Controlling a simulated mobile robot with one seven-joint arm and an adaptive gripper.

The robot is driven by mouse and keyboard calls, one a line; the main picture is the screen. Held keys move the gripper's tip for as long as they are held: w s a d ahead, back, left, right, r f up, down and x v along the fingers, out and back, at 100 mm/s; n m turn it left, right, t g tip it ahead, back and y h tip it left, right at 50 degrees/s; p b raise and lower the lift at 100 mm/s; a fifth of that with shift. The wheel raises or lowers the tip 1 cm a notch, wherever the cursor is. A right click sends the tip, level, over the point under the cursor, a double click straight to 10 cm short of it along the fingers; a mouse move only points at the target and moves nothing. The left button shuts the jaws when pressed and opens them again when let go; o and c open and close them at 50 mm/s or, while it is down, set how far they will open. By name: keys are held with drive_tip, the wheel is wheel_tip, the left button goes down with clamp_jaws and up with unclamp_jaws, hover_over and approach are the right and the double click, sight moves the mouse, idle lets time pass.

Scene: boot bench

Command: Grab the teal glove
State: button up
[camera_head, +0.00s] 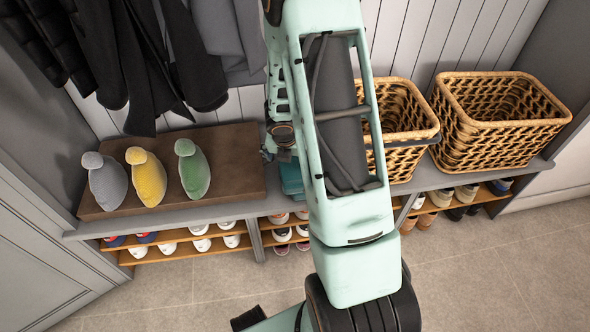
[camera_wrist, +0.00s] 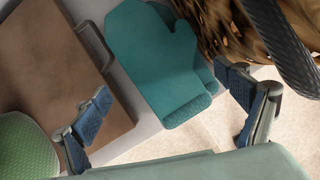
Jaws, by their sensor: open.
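The teal glove (camera_wrist: 155,62), shaped like a mitt, lies flat on the grey bench top in the wrist view. A second teal layer shows at its lower right edge. In the head view only a teal patch (camera_head: 291,179) shows beside my arm, which hides the rest. My gripper (camera_wrist: 165,88) is open and empty. Its blue-padded fingers stand apart, the left one over the brown board's side and the right one near the basket. The glove lies between them in the picture; the height gap is hard to tell.
The brown board (camera_head: 235,150) left of the glove carries grey (camera_head: 104,180), yellow (camera_head: 147,177) and green (camera_head: 192,170) rounded items. Wicker baskets (camera_head: 398,112) (camera_head: 495,120) stand to the right, one close to the glove. Dark coats (camera_head: 130,50) hang above; shoes fill the shelves below.

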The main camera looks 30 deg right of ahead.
sight(294, 166)
drive_tip(key=shift+s+b+x, duration=0.15)
drive_tip(key=shift+b+x, duration=0.75)
drive_tip(key=shift+x, duration=0.5)
drive_tip(key=shift+s+b+x, duration=0.1)
drive_tip(key=shift+b+x, duration=0.75)
drive_tip(key=shift+x, duration=0.5)
drive_tip(key=c, duration=0.9)
